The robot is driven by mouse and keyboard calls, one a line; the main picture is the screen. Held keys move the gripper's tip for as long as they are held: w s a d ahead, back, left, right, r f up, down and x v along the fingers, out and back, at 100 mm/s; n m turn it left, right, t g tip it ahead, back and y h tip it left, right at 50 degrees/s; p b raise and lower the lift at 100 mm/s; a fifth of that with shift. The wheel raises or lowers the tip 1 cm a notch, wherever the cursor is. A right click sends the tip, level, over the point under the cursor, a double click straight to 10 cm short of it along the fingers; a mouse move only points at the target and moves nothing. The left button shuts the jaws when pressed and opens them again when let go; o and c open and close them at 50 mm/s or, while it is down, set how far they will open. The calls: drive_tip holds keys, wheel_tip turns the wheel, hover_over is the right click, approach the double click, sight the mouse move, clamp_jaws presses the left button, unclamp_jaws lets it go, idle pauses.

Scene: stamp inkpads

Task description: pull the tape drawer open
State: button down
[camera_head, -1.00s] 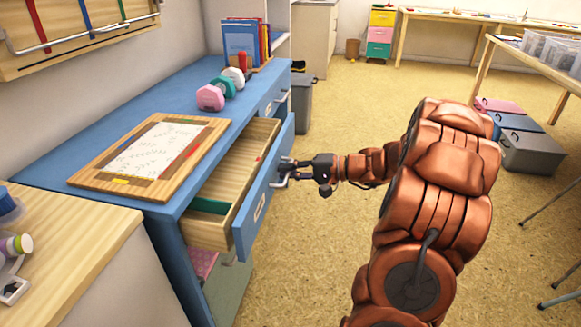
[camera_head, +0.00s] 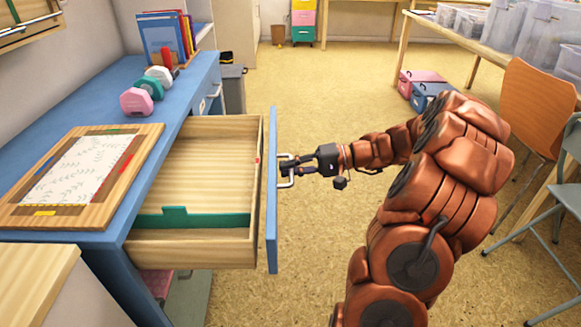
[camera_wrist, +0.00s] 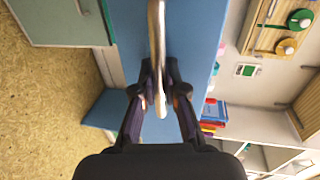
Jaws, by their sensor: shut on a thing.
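The tape drawer (camera_head: 205,165) stands far out of the blue desk in the head view. My gripper (camera_head: 290,168) is shut on that handle from the right. In the wrist view the handle (camera_wrist: 155,40) runs down between the two fingers of my gripper (camera_wrist: 160,95), with the blue front behind it. The drawer's floor looks mostly bare; the part under the desktop is hidden.
Chairs (camera_head: 535,105) and a table with clear bins stand at the right.

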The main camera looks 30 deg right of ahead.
drive_tip(key=c, duration=1.2)
unclamp_jaws()
drive_tip(key=shift+d, duration=0.1)
drive_tip(key=v, duration=1.2)
drive_tip(key=s+a+r+n+g+h+p, duration=0.3)
drive_tip(key=a+r+p, duration=0.4)
drive_tip(key=a, duration=0.6)
drive_tip(key=s+a+r+n+g+p, duration=0.1)
drive_tip(key=s+a+r+g+p, duration=0.1)
drive_tip(key=a+r+g+p, duration=0.75)
drive_tip(key=s+a+r+n+t+h+p, duration=0.1)
drive_tip(key=s+a+r+h+p, duration=0.1)
drive_tip(key=s+a+p, duration=0.15)
drive_tip(key=s+a+r+t+h+p, duration=0.1)
drive_tip(key=s+a+r+h+p, duration=0.15)
drive_tip(key=s+a, duration=0.25)
drive_tip(key=s+d+r+n+h+p, duration=0.1)
drive_tip(key=s+d+r+h+p, duration=0.2)
drive_tip(key=s+r+h+p, duration=0.3)
drive_tip(key=s+p, duration=0.4)
drive_tip(key=shift+t, duration=0.35)
